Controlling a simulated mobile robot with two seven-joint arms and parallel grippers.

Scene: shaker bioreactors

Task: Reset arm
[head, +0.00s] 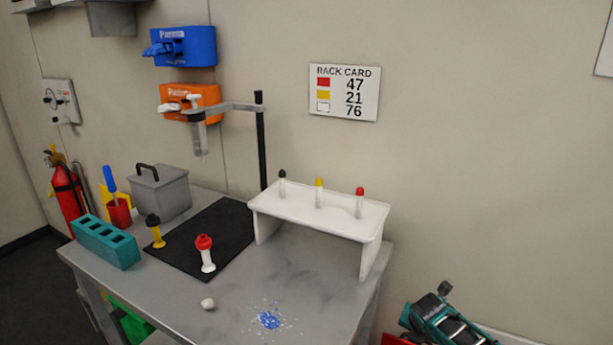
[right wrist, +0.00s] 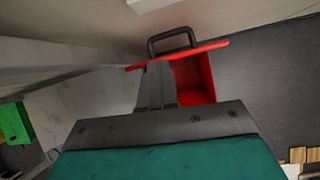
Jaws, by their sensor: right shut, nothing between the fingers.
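My right gripper (right wrist: 157,75) shows in the right wrist view, with its dark fingers together and nothing between them. The fingers lie in front of a red open box (right wrist: 196,80) with a black handle (right wrist: 172,40). I cannot tell whether they touch it. In the head view, a teal and black shape at the lower right, off the table's right side, looks like part of my right arm. My left gripper is not in either view.
The grey table (head: 235,310) holds a white rack (head: 325,212) with several capped tubes, a black mat (head: 205,240), a red-capped white tube (head: 207,255), a teal block (head: 105,243) and a grey lidded box (head: 160,190). Blue-white specks (head: 268,320) lie near the front. A black stand (head: 262,140) rises behind.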

